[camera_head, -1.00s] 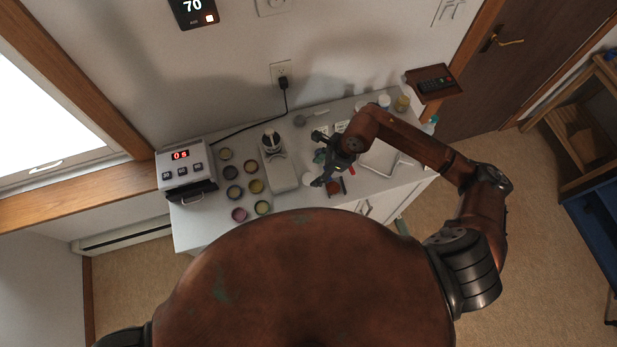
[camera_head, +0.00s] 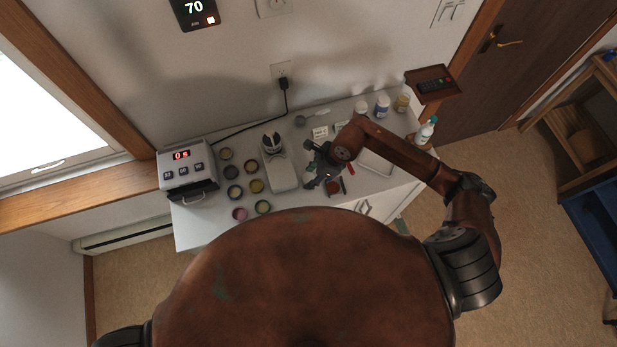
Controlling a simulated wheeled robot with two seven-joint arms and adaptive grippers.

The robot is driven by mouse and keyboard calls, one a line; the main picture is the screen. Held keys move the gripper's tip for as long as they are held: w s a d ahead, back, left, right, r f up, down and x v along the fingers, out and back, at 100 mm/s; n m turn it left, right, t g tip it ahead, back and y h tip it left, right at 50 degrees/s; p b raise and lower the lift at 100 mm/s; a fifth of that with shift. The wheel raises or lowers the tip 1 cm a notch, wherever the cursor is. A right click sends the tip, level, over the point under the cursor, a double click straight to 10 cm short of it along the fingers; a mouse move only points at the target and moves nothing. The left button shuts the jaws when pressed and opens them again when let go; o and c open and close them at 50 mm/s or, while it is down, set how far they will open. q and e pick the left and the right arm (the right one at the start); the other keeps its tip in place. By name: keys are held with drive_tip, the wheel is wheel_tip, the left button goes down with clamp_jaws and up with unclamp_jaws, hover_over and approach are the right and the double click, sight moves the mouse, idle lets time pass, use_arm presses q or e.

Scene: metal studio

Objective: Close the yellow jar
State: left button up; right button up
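A yellowish jar (camera_head: 403,103) stands upright at the back right of the white counter; I cannot tell whether its top is covered. Several small round pots sit at the left, two with yellowish contents, one in the middle (camera_head: 256,186) and one at the front (camera_head: 262,207). My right gripper (camera_head: 306,166) is over the middle of the counter, fingers apart, pointing left. A small pale object lies under it, mostly hidden. A brown round piece (camera_head: 333,187) lies just right of the fingers. My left gripper is not in view.
Two white jars, one with a blue label (camera_head: 382,107), stand beside the yellowish one. A spray bottle (camera_head: 426,130) is at the right edge. A square pale tray (camera_head: 377,161) lies under my forearm. A heater box (camera_head: 187,172) is far left.

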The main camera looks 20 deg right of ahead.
sight(305, 178)
drive_tip(key=c, duration=0.4)
drive_tip(key=shift+o, duration=0.2)
drive_tip(key=shift+r, duration=0.6)
wheel_tip(305, 178, up, 2)
drive_tip(key=shift+s+r+b, duration=0.1)
drive_tip(key=shift+b, duration=0.3)
use_arm(q)
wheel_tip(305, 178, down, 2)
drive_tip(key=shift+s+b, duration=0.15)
drive_tip(key=shift+b, duration=0.45)
use_arm(e)
drive_tip(key=s+r, duration=0.9)
drive_tip(key=s, duration=0.5)
drive_tip(key=shift+d+r, duration=0.15)
drive_tip(key=shift+r, duration=0.15)
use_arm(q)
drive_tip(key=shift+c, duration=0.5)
use_arm(e)
drive_tip(key=shift+w, duration=0.1)
